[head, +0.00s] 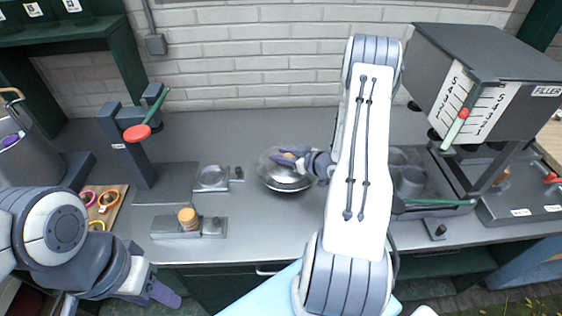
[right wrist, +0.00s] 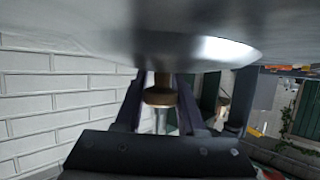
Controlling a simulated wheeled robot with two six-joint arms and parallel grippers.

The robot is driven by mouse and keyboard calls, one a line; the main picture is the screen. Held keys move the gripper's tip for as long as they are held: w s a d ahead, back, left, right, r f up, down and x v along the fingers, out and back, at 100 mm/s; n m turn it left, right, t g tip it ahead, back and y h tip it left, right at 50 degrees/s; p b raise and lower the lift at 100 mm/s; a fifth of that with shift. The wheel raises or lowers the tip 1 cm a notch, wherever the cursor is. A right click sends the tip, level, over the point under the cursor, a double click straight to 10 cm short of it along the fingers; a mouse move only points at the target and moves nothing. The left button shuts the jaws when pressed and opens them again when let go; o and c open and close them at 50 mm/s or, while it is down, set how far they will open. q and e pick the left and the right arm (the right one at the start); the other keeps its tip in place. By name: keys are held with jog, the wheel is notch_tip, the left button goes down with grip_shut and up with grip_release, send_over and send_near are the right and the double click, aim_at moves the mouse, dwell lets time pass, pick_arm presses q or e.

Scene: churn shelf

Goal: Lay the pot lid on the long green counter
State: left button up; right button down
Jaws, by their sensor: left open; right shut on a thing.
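The pot lid (head: 286,182) is a shiny round metal dome over the middle of the long counter (head: 262,225), whose top looks grey. My right gripper (head: 290,157) is shut on the lid's knob. In the right wrist view the brown knob (right wrist: 160,95) sits between the jaws, and the lid's metal surface (right wrist: 200,45) fills the top. I cannot tell whether the lid touches the counter or hangs just above it. My left gripper (head: 122,298) is open and empty, low at the front left, before the counter's front edge.
A small fixture with a round plate (head: 212,177) stands left of the lid, and a block with an orange-brown cylinder (head: 188,218) in front of it. A red-handled press (head: 137,132) and a large pot (head: 25,155) are further left. The filler (head: 480,95) stands right.

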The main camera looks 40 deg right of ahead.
jog(key=shift+f+p, duration=0.45)
jog(key=shift+f, duration=1.45)
jog(key=shift+f, duration=0.1)
jog(key=c, duration=0.9)
grip_release()
jog(key=shift+a+f, duration=0.1)
jog(key=shift+f, duration=0.05)
jog(key=o, duration=0.4)
